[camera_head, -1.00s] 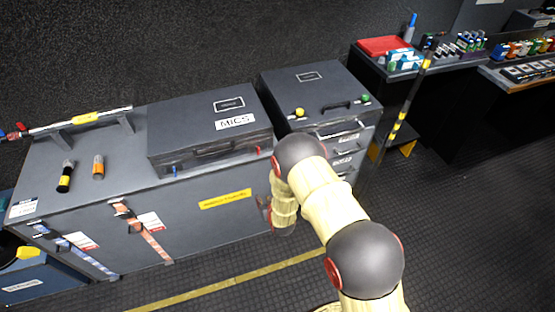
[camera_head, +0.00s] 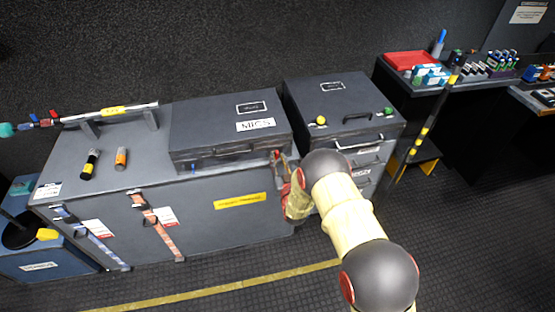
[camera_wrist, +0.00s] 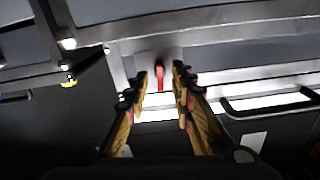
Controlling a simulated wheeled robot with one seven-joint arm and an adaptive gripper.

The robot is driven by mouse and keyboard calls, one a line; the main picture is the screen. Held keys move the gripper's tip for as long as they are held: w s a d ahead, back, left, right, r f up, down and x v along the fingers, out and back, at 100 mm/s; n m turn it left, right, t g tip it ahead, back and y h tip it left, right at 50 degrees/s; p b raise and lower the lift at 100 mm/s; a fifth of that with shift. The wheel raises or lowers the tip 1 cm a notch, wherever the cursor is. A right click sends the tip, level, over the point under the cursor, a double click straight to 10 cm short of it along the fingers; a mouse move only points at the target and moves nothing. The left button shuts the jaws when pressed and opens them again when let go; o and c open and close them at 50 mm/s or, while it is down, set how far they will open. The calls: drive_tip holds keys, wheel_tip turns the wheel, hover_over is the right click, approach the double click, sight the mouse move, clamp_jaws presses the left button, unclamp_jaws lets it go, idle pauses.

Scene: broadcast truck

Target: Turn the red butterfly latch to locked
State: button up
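The grey MICS case (camera_head: 225,138) lies shut on a grey chest. The red butterfly latch (camera_head: 276,154) is small, at the right end of the case's front side. In the wrist view the red latch (camera_wrist: 160,75) shows as a narrow upright red tab. My gripper (camera_head: 282,160) is at the case's front right corner, and its fingers partly cover the latch in the head view. In the wrist view my gripper (camera_wrist: 160,77) is open, with one finger on each side of the latch. I cannot tell whether they touch it.
A blue latch (camera_head: 194,168) is at the left of the case front. A grey drawer unit (camera_head: 362,152) with yellow and green knobs stands close on the right. Two small cylinders (camera_head: 91,164) and a racked pole (camera_head: 112,111) are on the chest at left. The floor in front is clear.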

drive_tip(key=shift+w+a, duration=0.15)
drive_tip(key=shift+w, duration=0.45)
drive_tip(key=c, duration=0.3)
clamp_jaws()
